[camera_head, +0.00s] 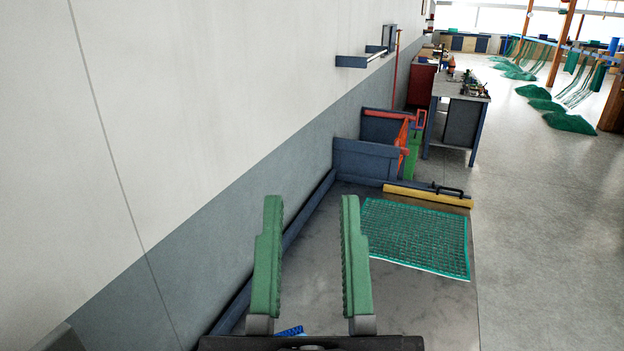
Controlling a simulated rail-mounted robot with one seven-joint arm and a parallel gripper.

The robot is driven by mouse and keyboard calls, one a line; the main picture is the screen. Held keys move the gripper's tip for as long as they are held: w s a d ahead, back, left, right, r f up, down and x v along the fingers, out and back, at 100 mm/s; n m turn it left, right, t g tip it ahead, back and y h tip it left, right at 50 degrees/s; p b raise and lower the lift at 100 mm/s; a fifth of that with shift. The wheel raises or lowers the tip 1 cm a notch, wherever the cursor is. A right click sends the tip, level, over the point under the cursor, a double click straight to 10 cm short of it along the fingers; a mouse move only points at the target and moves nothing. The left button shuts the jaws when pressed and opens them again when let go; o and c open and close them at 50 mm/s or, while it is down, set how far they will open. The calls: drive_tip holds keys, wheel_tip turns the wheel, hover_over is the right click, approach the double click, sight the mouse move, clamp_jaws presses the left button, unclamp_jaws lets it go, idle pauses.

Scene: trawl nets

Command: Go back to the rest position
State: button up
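My gripper (312,215) shows at the bottom centre of the head view, with two green ridged fingers pointing away from me. The fingers are wide apart and nothing is between them. It is above a grey table (430,305) that runs along the wall. A green net piece (418,236) lies flat on the table, ahead and to the right of the fingers. A small blue thing (290,331) shows partly behind the gripper's base at the bottom; most of it is hidden.
A yellow bar (428,197) with a black handle (448,190) lies at the table's far end. Blue bins (366,160) stand beyond it. The wall (200,120) is close on the left. A workbench (460,92) stands farther back. The floor (550,230) at right is clear.

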wheel_tip(320, 180, up, 28)
drive_tip(key=p, duration=2.5)
drive_tip(key=shift+f, duration=0.25)
drive_tip(key=shift+a, duration=0.1)
